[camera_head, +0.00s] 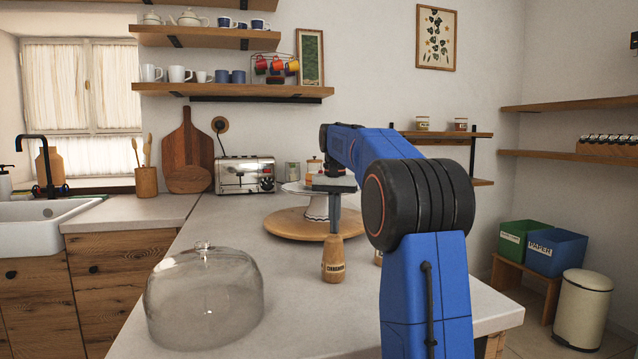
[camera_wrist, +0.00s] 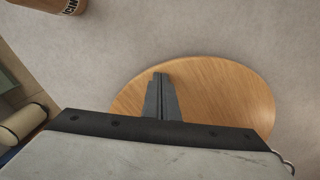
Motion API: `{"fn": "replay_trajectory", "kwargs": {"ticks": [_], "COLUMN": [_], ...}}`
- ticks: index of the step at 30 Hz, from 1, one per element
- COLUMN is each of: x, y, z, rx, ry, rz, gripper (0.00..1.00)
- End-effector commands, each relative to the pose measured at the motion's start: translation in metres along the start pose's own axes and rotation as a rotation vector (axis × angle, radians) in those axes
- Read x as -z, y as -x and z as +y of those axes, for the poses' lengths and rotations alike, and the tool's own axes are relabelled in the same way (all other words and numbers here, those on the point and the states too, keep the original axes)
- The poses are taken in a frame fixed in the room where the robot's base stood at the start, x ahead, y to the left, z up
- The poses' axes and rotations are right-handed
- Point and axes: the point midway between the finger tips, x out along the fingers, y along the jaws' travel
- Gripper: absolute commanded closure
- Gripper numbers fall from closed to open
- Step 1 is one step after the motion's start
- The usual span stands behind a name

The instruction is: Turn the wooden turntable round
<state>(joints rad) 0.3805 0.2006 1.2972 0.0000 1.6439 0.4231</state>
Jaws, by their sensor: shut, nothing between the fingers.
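The wooden turntable (camera_head: 286,224) is a round, light-brown disc on the counter. In the wrist view the turntable (camera_wrist: 228,92) shows behind the fingers, its lower part hidden by my gripper. A white cake stand (camera_head: 316,209) stands on it in the head view, partly hidden by my arm. My gripper (camera_head: 335,231) points down at the turntable's right front part, fingers together and empty. In the wrist view my gripper (camera_wrist: 160,75) lies across the disc, its tips short of the far rim. I cannot tell whether the fingertips touch the wood.
A clear glass dome (camera_head: 203,300) sits at the front left of the counter. A toaster (camera_head: 245,175) stands behind. The counter between dome and turntable is free.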

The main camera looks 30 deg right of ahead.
Motion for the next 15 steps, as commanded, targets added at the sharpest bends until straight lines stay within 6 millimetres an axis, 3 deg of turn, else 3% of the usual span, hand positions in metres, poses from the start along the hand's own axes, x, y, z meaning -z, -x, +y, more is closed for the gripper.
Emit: {"fn": "replay_trajectory", "kwargs": {"ticks": [15], "x": [-0.007], "y": [0.001], "z": [-0.013], "rx": [0.000], "ry": [0.000], "rz": [0.000], "gripper": [1.00]}}
